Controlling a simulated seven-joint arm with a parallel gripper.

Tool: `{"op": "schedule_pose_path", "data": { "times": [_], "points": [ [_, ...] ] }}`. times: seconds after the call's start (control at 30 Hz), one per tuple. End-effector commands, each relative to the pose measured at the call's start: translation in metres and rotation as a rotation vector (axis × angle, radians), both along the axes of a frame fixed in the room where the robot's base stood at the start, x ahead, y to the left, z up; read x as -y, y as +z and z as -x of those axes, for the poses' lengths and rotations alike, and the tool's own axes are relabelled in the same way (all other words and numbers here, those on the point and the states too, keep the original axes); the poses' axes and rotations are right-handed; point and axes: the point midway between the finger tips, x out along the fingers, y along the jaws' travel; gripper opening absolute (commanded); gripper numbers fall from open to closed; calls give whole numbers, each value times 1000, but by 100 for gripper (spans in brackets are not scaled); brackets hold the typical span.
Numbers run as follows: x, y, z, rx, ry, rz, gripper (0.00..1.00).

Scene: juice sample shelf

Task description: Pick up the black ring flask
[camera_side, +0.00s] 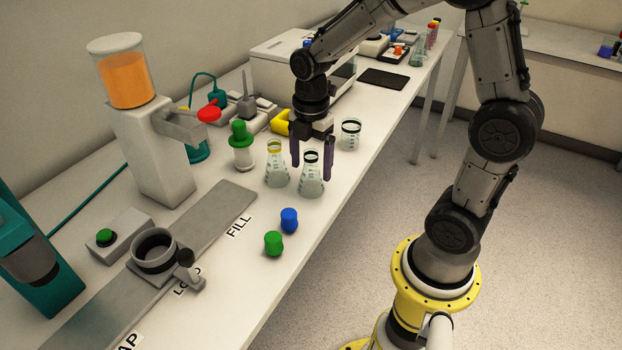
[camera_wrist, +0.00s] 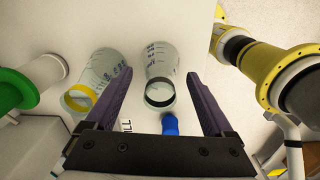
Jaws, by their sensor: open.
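The black ring flask (camera_side: 312,186) is a clear conical flask with a black band at its neck, upright on the white bench. My gripper (camera_side: 311,172) points down with its two purple fingers apart, one on each side of the flask's neck. In the wrist view the black ring flask (camera_wrist: 160,62) shows between the open fingers (camera_wrist: 158,74), with visible gaps. I cannot tell how deep the fingers reach along it.
A yellow ring flask (camera_side: 276,175) stands close on the left. A clear beaker with a dark rim (camera_side: 350,136) stands behind to the right. A green-capped bottle (camera_side: 242,155), a blue stopper (camera_side: 289,220) and a green stopper (camera_side: 273,243) are near. The bench's front edge is close on the right.

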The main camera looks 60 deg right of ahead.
Motion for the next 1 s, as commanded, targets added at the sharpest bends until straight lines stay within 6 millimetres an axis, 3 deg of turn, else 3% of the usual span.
{"op": "schedule_pose_path", "data": {
  "times": [0.13, 0.6, 1.0],
  "points": [
    [0, 0, 0, 0, 0, 0, 85],
    [0, 1, 0, 0, 0, 0, 1],
    [0, 6, 0, 1, 0, 0, 0]
  ]
}}
